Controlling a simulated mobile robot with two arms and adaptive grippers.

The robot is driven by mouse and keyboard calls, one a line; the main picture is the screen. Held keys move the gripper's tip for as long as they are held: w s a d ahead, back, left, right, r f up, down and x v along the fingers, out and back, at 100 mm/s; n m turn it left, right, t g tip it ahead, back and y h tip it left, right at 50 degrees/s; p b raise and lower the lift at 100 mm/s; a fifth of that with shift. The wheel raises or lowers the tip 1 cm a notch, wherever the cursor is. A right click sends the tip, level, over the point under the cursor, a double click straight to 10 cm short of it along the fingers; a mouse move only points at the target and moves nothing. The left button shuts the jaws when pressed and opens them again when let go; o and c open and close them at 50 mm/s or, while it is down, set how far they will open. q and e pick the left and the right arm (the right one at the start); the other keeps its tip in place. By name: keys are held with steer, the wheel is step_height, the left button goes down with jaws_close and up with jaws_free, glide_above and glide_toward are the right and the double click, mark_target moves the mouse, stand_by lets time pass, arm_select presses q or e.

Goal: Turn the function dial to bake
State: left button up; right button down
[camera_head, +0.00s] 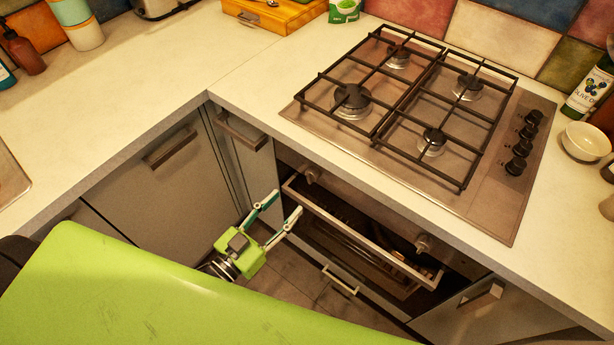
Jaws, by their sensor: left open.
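The oven (365,232) is built in under the hob. Its front panel carries two round metal dials, one at the left (312,174) and one at the right (424,243). Their markings are too small to read, so I cannot tell which is the function dial or where it points. My left gripper (286,203) is open and empty, with its two fingers pointing up towards the left end of the oven handle (360,236). It appears below and left of the left dial, apart from it. My right gripper is not in view.
The oven handle sticks out below the dials. The gas hob (490,200), with several black knobs (521,148), lies on the pale worktop (240,65) above. Cabinet handles (171,147) stick out at the left. An olive oil bottle (588,92) and a bowl (585,142) stand at the right.

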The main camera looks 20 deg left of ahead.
mark_target(308, 180)
arm_select(q)
steer(key=p+x, duration=0.1)
steer(key=x, duration=0.9)
steer(key=shift+c, duration=0.2)
steer(key=c, duration=1)
